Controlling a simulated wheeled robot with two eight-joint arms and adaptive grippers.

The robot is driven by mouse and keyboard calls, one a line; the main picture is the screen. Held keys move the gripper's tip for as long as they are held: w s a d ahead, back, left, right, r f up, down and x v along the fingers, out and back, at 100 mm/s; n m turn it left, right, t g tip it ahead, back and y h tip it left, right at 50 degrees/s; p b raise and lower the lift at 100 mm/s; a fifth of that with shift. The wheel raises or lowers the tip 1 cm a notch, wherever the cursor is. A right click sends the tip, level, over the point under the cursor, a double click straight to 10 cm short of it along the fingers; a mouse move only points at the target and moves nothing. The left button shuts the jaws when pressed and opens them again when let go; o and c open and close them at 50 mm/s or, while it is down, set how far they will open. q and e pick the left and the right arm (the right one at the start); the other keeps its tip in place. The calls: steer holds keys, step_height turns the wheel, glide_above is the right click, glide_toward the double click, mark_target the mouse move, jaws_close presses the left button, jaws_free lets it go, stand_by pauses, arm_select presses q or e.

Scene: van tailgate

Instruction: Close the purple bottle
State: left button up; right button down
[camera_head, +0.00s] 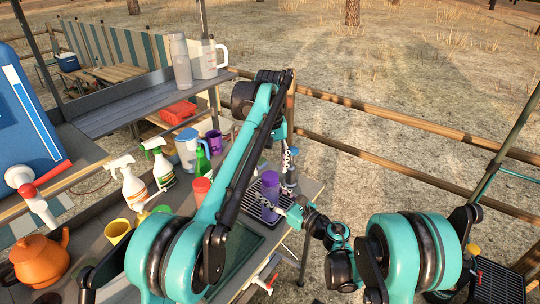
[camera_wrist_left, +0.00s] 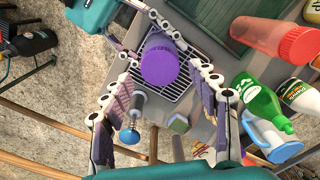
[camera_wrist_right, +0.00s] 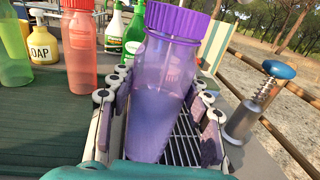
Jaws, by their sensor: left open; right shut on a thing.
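The purple bottle (camera_head: 270,187) stands upright on a wire rack near the table's right end. It is translucent in the right wrist view (camera_wrist_right: 160,105), with a ribbed purple lid (camera_wrist_right: 178,20) on its top. I cannot tell how tight the lid is. My right gripper (camera_wrist_right: 160,90) is shut around the bottle's body, below the lid. My left gripper (camera_wrist_left: 168,65) is open and points down from above. The lid (camera_wrist_left: 160,65) lies between its fingers in the left wrist view, and contact is not clear. In the head view my left arm hides part of the table.
A grey cylinder with a blue knob (camera_wrist_right: 255,105) stands close beside the bottle. A red-capped bottle (camera_wrist_right: 78,50), a green bottle (camera_wrist_left: 262,100) and a yellow soap bottle (camera_wrist_right: 42,45) stand nearby. A dark green mat (camera_wrist_right: 35,125) lies bare on the table.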

arm_select(q)
steer(key=shift+f, duration=1.35)
steer(key=shift+c, duration=0.3)
steer(key=c, duration=1.2)
steer(key=shift+o, duration=0.2)
steer(key=o, duration=1.4)
steer(key=shift+c, duration=0.2)
step_height(320, 180, up, 8)
steer(key=shift+f, duration=0.25)
